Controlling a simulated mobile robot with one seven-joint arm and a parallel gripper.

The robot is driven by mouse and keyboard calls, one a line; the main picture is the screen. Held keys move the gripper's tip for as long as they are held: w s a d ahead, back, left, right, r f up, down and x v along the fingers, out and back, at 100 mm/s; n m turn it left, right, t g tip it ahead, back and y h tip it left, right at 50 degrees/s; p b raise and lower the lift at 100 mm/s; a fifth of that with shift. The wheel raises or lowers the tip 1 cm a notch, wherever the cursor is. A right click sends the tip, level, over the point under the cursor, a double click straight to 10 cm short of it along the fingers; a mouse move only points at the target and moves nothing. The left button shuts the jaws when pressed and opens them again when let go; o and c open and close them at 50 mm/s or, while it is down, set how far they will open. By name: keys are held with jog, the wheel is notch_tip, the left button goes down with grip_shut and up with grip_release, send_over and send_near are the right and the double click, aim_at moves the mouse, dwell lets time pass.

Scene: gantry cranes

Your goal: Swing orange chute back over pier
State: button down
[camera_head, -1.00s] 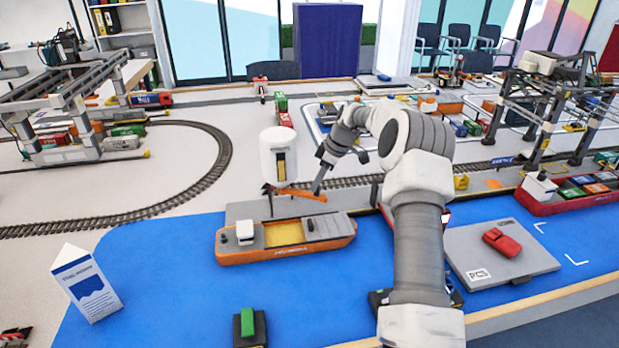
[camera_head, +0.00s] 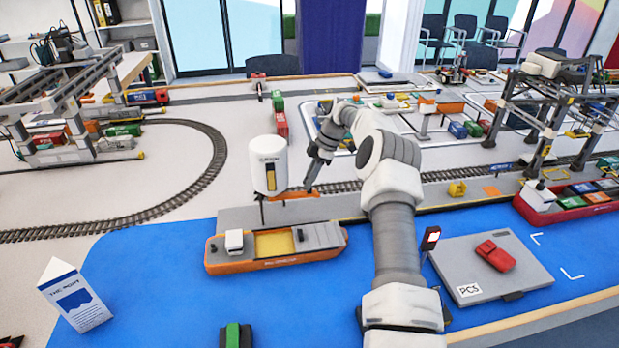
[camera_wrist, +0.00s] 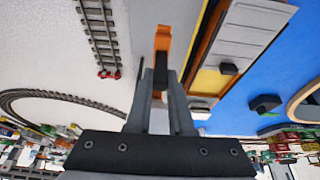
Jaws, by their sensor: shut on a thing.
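The orange chute (camera_head: 297,195) sits low beneath the white silo (camera_head: 269,165) and reaches to the right in the head view. My gripper (camera_head: 308,188) is shut on it near its right end. In the wrist view the chute (camera_wrist: 162,38) lies between the fingertips (camera_wrist: 160,72) and appears over the grey pier (camera_wrist: 140,30), beside the barge. The pier (camera_head: 235,216) runs behind the orange barge (camera_head: 275,264) in the head view. The barge's yellow hold (camera_wrist: 206,82) is right of the chute in the wrist view. The fingers hide part of the chute.
A curved railway track (camera_head: 205,178) lies left of the silo. Gantry cranes stand at far left (camera_head: 75,105) and right (camera_head: 550,110). A grey case (camera_head: 490,266) with a red object (camera_head: 495,255) is right of my arm. Blue water (camera_head: 170,300) is mostly open.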

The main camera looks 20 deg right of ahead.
dwell(0.4)
jog(key=c, duration=0.8)
grip_release()
jog(key=p+v, duration=0.7)
jog(key=v, duration=1)
jog(key=shift+r, duration=0.2)
